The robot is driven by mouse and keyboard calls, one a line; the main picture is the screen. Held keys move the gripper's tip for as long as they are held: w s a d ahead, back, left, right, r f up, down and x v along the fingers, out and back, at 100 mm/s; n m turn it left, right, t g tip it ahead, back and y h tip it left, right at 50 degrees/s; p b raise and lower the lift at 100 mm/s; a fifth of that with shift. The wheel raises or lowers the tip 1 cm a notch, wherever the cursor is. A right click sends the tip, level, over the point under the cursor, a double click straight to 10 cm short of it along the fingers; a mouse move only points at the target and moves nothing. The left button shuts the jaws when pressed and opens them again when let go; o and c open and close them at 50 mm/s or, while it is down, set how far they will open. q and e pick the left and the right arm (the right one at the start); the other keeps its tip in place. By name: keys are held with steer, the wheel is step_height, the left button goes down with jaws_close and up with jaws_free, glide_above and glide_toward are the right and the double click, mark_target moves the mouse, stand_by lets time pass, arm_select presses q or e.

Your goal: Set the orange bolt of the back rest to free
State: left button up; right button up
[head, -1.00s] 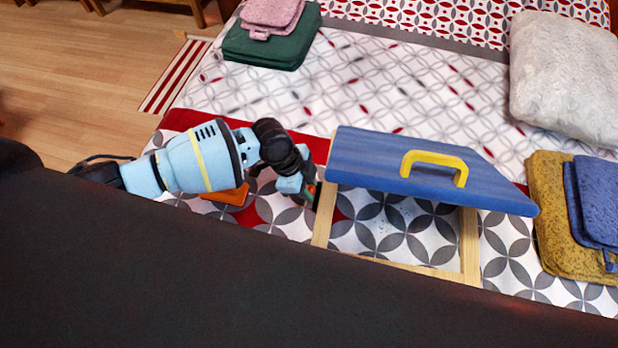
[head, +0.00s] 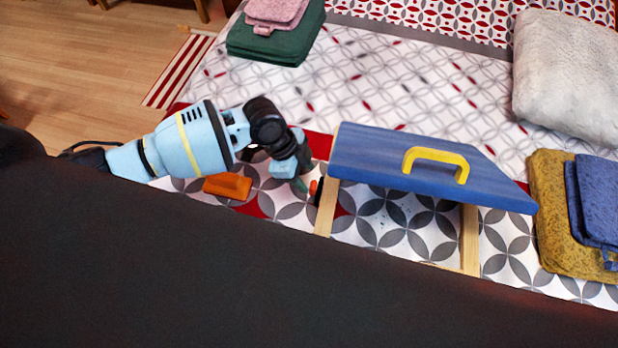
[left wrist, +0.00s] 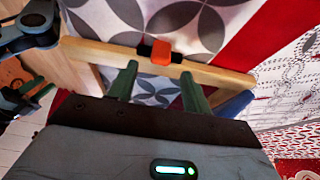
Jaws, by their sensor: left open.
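The back rest is a blue board (head: 420,165) with a yellow handle on a pale wooden frame (head: 326,208). Its orange bolt (head: 313,187) shows at the frame's left rail, beside a black fitting. In the left wrist view the bolt (left wrist: 161,52) sits at the black fitting (left wrist: 145,50) on the wooden rail. My left gripper (head: 302,185) is open just left of the bolt. Its green fingers (left wrist: 160,78) point at the rail, one on each side of the bolt's line, with the bolt beyond the gap and not gripped. My right gripper cannot be made out clearly.
An orange object (head: 227,186) lies on the patterned bedspread below my left arm. Folded yellow and blue cloths (head: 556,200) lie to the right, with a pale pillow (head: 567,75) behind. Dark arm-like parts (left wrist: 30,28) show at the left wrist view's left edge. A dark foreground hides the near side.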

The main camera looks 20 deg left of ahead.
arm_select(q)
steer(key=v, duration=0.3)
steer(key=shift+r, duration=0.2)
arm_select(e)
steer(key=shift+s, duration=0.2)
steer(key=shift+w+r, duration=0.1)
